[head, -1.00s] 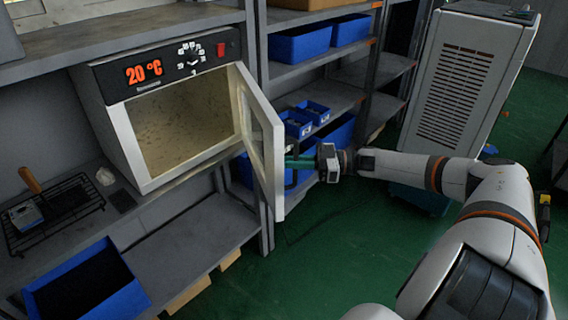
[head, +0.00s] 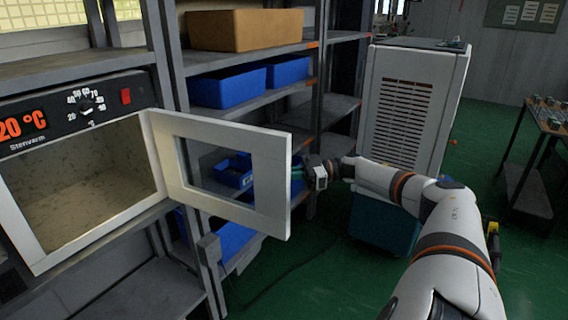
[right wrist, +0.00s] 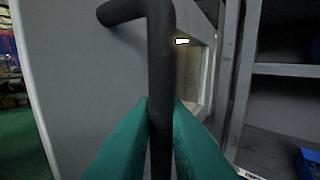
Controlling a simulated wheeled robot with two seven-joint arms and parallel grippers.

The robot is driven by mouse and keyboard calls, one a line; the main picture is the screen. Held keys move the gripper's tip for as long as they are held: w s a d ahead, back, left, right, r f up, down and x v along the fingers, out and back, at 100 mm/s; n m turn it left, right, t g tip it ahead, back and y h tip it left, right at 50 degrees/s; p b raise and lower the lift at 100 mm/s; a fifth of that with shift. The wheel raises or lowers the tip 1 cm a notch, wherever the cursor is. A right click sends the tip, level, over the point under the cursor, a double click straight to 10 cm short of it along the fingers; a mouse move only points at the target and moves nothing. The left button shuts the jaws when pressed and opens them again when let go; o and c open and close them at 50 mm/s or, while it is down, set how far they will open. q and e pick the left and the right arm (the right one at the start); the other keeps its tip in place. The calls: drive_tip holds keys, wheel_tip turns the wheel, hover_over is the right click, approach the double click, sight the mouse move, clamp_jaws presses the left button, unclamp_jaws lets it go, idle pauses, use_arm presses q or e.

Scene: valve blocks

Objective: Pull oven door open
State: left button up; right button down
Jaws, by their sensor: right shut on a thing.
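The white oven (head: 85,185) stands on the shelf at the left of the head view, its chamber open and its display reading 20 °C. Its white door (head: 180,185), with a window, is swung wide out to the right. My right gripper (head: 297,172) is at the far side of the door's free edge, partly hidden by the door. In the right wrist view, the green fingers of my right gripper (right wrist: 160,140) are shut on the dark bar handle (right wrist: 160,65), one finger on each side. My left gripper is not in view.
Shelves with blue bins (head: 228,87) and a brown box (head: 245,30) stand behind the door. A white vented cabinet (head: 410,105) stands right of the shelves, close to my right arm. The green floor (head: 330,285) is clear in front. A table (head: 545,120) is at the far right.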

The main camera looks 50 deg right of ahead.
drive_tip(key=shift+w+d, duration=0.1)
drive_tip(key=shift+d, duration=0.05)
drive_tip(key=c, duration=1.5)
unclamp_jaws()
drive_tip(key=shift+w, duration=0.15)
drive_tip(key=shift+b+v, duration=1.45)
drive_tip(key=shift+v, duration=4.5)
